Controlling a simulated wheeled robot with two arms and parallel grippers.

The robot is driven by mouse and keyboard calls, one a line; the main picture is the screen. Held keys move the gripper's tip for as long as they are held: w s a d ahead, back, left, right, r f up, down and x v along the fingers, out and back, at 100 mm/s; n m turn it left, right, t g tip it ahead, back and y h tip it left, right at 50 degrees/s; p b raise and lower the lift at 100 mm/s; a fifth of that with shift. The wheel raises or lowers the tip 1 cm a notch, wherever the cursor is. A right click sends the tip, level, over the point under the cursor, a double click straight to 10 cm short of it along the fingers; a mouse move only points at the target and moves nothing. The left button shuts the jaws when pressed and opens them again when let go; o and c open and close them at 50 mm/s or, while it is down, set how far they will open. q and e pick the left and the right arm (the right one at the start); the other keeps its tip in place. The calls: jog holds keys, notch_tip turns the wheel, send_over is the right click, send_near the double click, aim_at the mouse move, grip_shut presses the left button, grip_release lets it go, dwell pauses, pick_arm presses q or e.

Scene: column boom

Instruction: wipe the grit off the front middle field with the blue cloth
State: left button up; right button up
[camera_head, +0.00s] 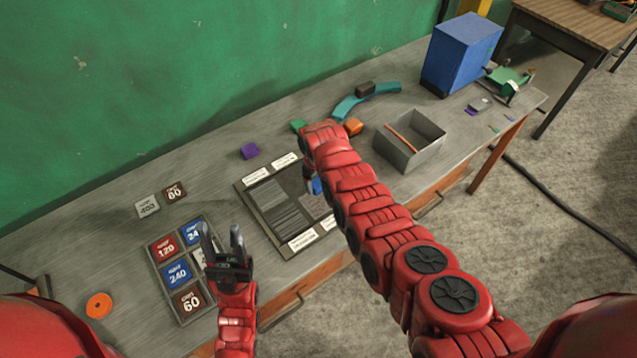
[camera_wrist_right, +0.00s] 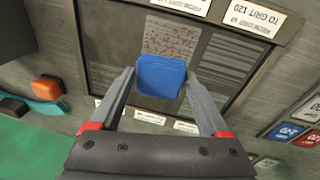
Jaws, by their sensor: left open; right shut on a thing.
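The blue cloth (camera_wrist_right: 161,76) is a small folded pad between the fingertips of my right gripper (camera_wrist_right: 160,73), which is shut on it. In the head view the cloth (camera_head: 317,187) shows only partly, beside my right arm. The dark board (camera_head: 247,190) has several grey fields and white labels. A field with reddish grit specks (camera_wrist_right: 172,38) lies just past the cloth in the right wrist view. I cannot tell whether the cloth touches the board. My left gripper (camera_head: 221,232) is open and empty, over the right edge of the block tray.
The tray (camera_head: 154,258) holds red, blue and brown grit blocks; two more blocks (camera_head: 148,206) lie behind it. An orange disc (camera_head: 99,305) lies at left. A grey bin (camera_head: 437,152), teal curved piece (camera_head: 349,104) and blue box (camera_head: 462,50) stand to the right.

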dwell(0.6)
jog(key=shift+m+g+y, duration=0.3)
jog(key=shift+m, duration=0.1)
notch_tip(320, 180, down, 8)
jog(key=b, duration=0.8)
jog(key=shift+d+r+b, duration=0.1)
jog(key=shift+r+b, duration=0.15)
jog(key=shift+b, duration=0.05)
jog(key=shift+f+b, duration=0.65)
jog(key=shift+b, duration=0.05)
jog(key=shift+s+a+r+p, duration=0.2)
jog(key=shift+s+a+p, duration=0.2)
jog(key=shift+a+p, duration=0.25)
jog(key=shift+s+a, duration=0.15)
jog(key=shift+s, duration=0.05)
jog(key=shift+f, duration=0.1)
